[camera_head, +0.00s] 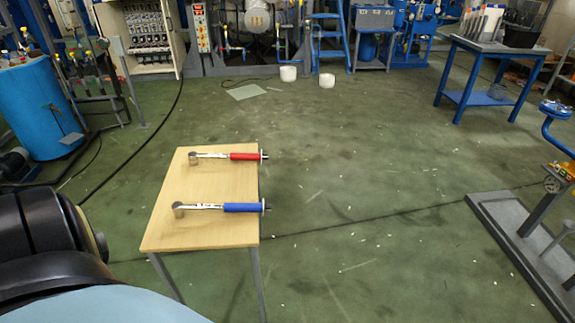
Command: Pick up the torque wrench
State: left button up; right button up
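Two torque wrenches lie on a small light-wood table (212,234) left of the middle. The farther torque wrench (228,156) has a red grip, and the nearer torque wrench (222,207) has a blue grip. Both lie roughly crosswise, with round metal heads to the left and the grip ends at the table's right edge. They are apart from each other and nothing touches them. A black and pale blue part at the lower left is my own body. Neither gripper shows in the view.
Green floor (350,190) is open right of the table. A grey metal base (520,250) with a blue and yellow fixture stands at the right. A blue tank (38,108) stands at the left, with cables on the floor. A blue workbench (490,50) is far right.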

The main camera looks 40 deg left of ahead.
aim_at(178, 207)
jog(key=z, duration=0.25)
jog(key=i, duration=1.6)
jog(key=u, duration=2.85)
